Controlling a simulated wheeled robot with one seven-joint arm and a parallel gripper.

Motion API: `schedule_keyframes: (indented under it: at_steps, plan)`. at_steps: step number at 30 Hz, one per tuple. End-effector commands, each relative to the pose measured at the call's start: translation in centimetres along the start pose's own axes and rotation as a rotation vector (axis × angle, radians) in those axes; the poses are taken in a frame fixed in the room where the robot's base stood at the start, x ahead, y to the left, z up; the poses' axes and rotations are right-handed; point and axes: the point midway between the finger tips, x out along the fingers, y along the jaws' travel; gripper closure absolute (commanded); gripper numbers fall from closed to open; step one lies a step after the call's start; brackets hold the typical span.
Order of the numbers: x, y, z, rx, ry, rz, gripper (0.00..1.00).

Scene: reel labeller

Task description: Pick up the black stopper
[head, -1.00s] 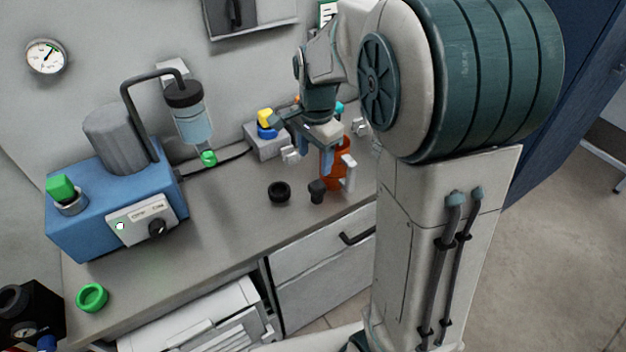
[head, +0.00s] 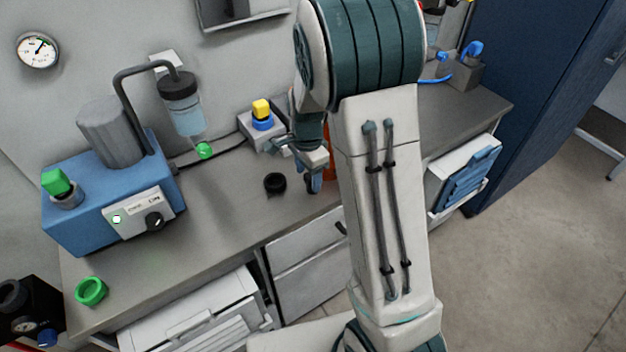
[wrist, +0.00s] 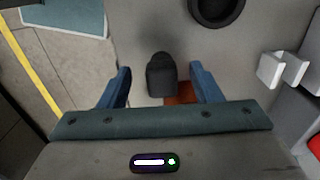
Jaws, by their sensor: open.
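The black stopper (wrist: 161,77) stands on the grey bench in the wrist view, between the two blue fingers of my gripper (wrist: 160,72). The fingers are open, one on each side, with a visible gap to the stopper. In the head view my gripper (head: 313,181) is low over the bench, near its front edge. It and my arm hide most or all of the stopper there.
A black ring (head: 275,183) lies just left of my gripper and also shows in the wrist view (wrist: 215,12). An orange-red object (wrist: 181,93) is partly hidden under my gripper. White hook-like parts (wrist: 281,68) stand to the right. The blue machine (head: 110,195) is further left.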

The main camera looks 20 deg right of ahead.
Motion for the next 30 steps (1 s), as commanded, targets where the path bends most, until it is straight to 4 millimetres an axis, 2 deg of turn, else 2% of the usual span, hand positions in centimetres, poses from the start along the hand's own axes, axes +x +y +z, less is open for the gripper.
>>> schedule_keyframes:
  at_steps: [7, 16, 17, 21, 22, 30]
  plan:
    - [3.1, -0.1, -0.3, 0.001, -0.001, 0.004, 0.42]
    - [3.7, -0.1, -0.2, 0.000, -0.001, 0.001, 0.42]
    - [3.7, -0.1, -0.2, 0.000, -0.001, 0.001, 0.45]
    - [3.7, -0.1, -0.2, 0.000, -0.001, 0.001, 0.84]
    - [3.7, -0.1, -0.2, 0.000, -0.001, 0.001, 0.90]
    - [3.6, -0.1, -0.3, 0.000, -0.001, 0.001, 0.90]
